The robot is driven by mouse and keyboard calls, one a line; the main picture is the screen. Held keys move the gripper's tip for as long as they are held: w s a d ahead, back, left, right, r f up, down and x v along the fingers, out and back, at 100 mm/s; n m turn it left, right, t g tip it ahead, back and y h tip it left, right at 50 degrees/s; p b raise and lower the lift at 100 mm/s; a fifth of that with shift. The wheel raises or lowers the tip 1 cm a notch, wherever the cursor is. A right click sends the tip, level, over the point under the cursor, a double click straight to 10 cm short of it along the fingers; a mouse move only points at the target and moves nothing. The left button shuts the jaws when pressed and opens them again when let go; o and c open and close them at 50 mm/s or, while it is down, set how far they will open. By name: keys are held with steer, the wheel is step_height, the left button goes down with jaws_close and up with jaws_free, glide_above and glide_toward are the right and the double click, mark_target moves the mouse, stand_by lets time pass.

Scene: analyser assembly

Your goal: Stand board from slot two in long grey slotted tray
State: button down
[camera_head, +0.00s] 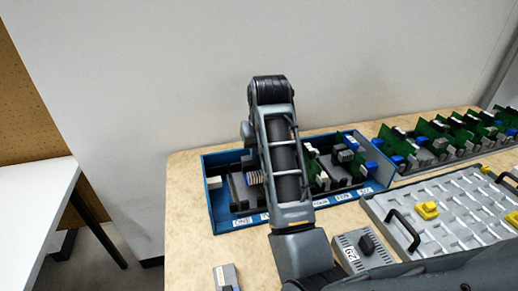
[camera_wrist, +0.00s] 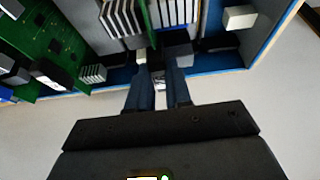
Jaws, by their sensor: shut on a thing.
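A blue box (camera_head: 222,204) holds several upright green boards, with labels such as ONE along its front wall. My arm crosses in front of its left half and hides my gripper and the label for slot two in the head view. In the wrist view my gripper (camera_wrist: 158,76) is shut on a green board (camera_wrist: 151,14), seen nearly edge-on between finned white blocks. The board stands inside the blue box; whether it is seated in its slot cannot be told. The long grey slotted tray (camera_head: 437,158) is at the back right and holds several upright green boards.
A grey case (camera_head: 440,225) with black handles and yellow pieces lies at right. A small grey box (camera_head: 350,252) marked 29 sits before the blue box. Another grey item (camera_head: 226,277) lies at the front left. A wall closes off the back.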

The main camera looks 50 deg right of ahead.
steer(key=shift+f, duration=0.6)
stand_by(0.4)
steer(key=c, duration=1)
jaws_free()
steer(key=shift+o, duration=0.8)
steer(key=shift+b, duration=0.3)
steer(key=shift+r+p, duration=1.95)
steer(key=shift+p, duration=0.85)
step_height(320, 180, up, 3)
steer(key=p, duration=0.2)
steer(key=shift+f+p, duration=0.15)
steer(key=shift+p, duration=0.2)
steer(key=shift+r, duration=2.15)
